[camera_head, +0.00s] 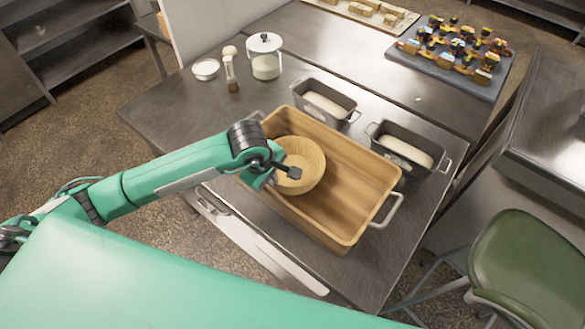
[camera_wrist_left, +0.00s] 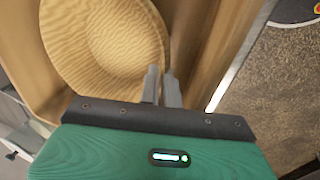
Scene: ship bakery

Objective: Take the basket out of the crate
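The basket (camera_head: 306,157) is a round, pale wooden-looking bowl in the left end of the crate. It also fills the upper left of the left wrist view (camera_wrist_left: 100,40). The crate (camera_head: 345,146) is a long brown wooden box with metal handles, standing on the steel table. My left gripper (camera_head: 285,168) is at the basket's near left rim. In the left wrist view its two fingers (camera_wrist_left: 162,84) are close together, one inside the basket and one outside, with the rim between them. Whether the basket's bottom touches the crate floor is hidden. My right gripper is out of view.
Two dark loaf tins with dough (camera_head: 326,104) (camera_head: 405,151) stand behind the crate. A lidded jar (camera_head: 265,57), a brush (camera_head: 230,70) and a small white bowl (camera_head: 206,69) stand at the table's back left. A green chair (camera_head: 530,265) is at the right.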

